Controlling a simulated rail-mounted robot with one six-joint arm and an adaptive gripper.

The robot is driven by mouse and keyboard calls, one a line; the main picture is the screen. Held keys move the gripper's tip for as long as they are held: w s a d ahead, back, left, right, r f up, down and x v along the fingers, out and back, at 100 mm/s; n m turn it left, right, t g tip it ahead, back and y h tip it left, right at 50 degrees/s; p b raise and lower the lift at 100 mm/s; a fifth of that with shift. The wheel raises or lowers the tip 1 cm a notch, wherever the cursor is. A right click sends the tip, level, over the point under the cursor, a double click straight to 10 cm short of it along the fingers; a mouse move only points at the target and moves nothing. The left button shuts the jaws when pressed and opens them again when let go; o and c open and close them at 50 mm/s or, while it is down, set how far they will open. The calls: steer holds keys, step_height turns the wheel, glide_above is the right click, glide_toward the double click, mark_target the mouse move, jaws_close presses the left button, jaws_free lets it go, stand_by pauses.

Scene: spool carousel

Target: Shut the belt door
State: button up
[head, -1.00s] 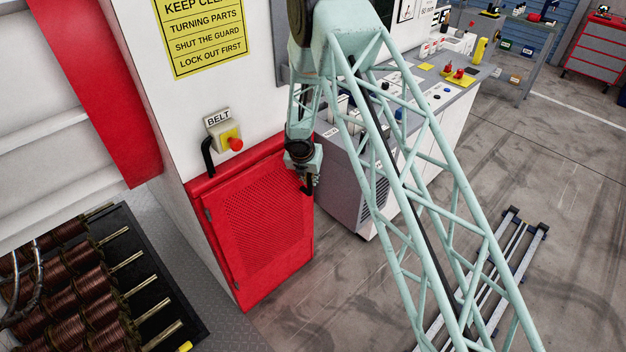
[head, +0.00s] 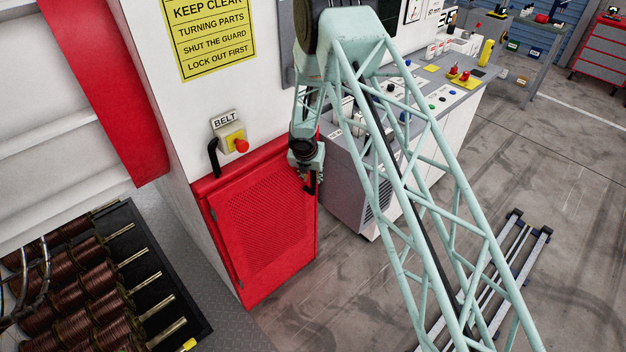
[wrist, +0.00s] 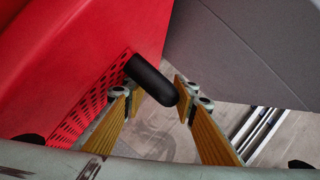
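The belt door (head: 262,235) is a red panel with a perforated mesh, under the BELT sign, in the middle of the head view. Its mesh also shows at the lower left of the wrist view (wrist: 88,112). I cannot tell whether it is fully closed or slightly ajar. A black rounded handle (wrist: 152,80) sticks out from the door's right side. My gripper (wrist: 157,91) is at this handle, and in the head view it is beside the door's upper right edge (head: 312,183). Its two tan-padded fingers are apart, one on each side of the handle; firm contact is not visible.
A grey cabinet (head: 350,180) stands close right of the door. A BELT switch box with a red button (head: 231,138) is above it. Copper spools (head: 75,275) lie at lower left. Open grey floor (head: 340,290) lies in front, with rails (head: 500,260) at right.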

steer(key=shift+s+d, duration=0.1)
steer(key=shift+s, duration=0.15)
steer(key=shift+r, duration=0.1)
steer(key=v, duration=1.1)
steer(key=shift+r, duration=0.3)
stand_by(0.3)
stand_by(0.6)
